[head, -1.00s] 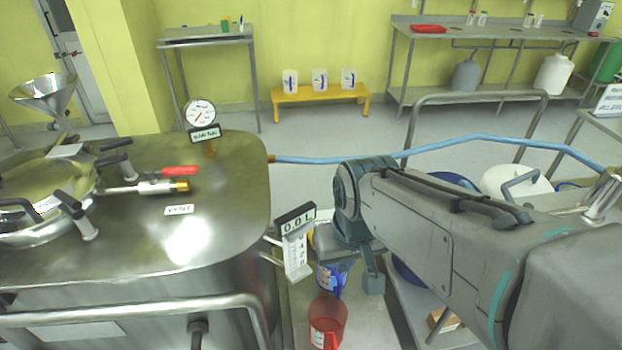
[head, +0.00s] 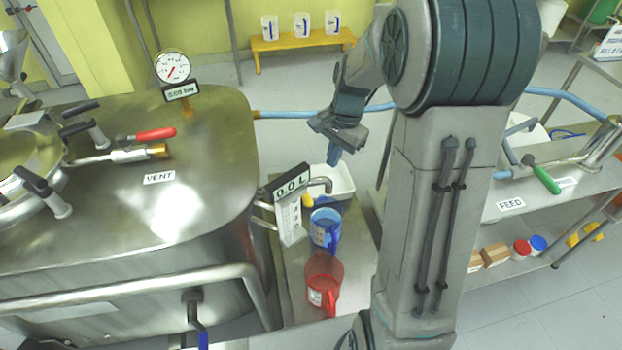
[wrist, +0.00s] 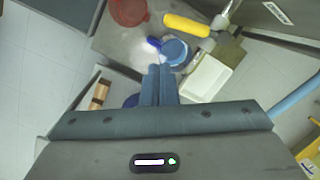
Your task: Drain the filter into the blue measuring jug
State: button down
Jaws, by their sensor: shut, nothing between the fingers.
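The blue measuring jug (head: 325,230) stands upright on the low steel stand beside the filter vessel. It also shows in the wrist view (wrist: 174,52), with its blue handle to the left. The steel filter vessel (head: 110,235) fills the left of the head view, with a VENT label, a red-handled valve (head: 155,134) and a pressure gauge on top. A bent outlet pipe (head: 322,183) and a yellow handle (wrist: 187,26) are close to the jug. My gripper (head: 336,153) is shut and empty, above and beyond the jug. Its fingers (wrist: 160,72) point towards the jug, apart from it.
A red jug (head: 323,283) stands in front of the blue one. A white tray (head: 338,182) lies behind it. A display (head: 291,183) reads 0.0 L. A blue hose (head: 290,114) runs behind. A FEED shelf (head: 540,200) is on the right.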

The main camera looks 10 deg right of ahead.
jog(key=w+d+f+m+y, duration=0.1)
jog(key=w+d+f+m, duration=0.1)
jog(key=w+f+m, duration=0.4)
notch_tip(320, 180, down, 11)
jog(key=s+a+n+b, duration=0.1)
jog(key=a+n, duration=0.1)
jog(key=shift+g, duration=0.3)
jog(key=a, duration=0.1)
jog(key=a+r, duration=0.1)
jog(key=s+a, duration=0.1)
jog(key=shift+a+r, duration=0.3)
jog(key=a+m, duration=0.1)
jog(key=s+a+m, duration=0.1)
jog(key=m, duration=0.1)
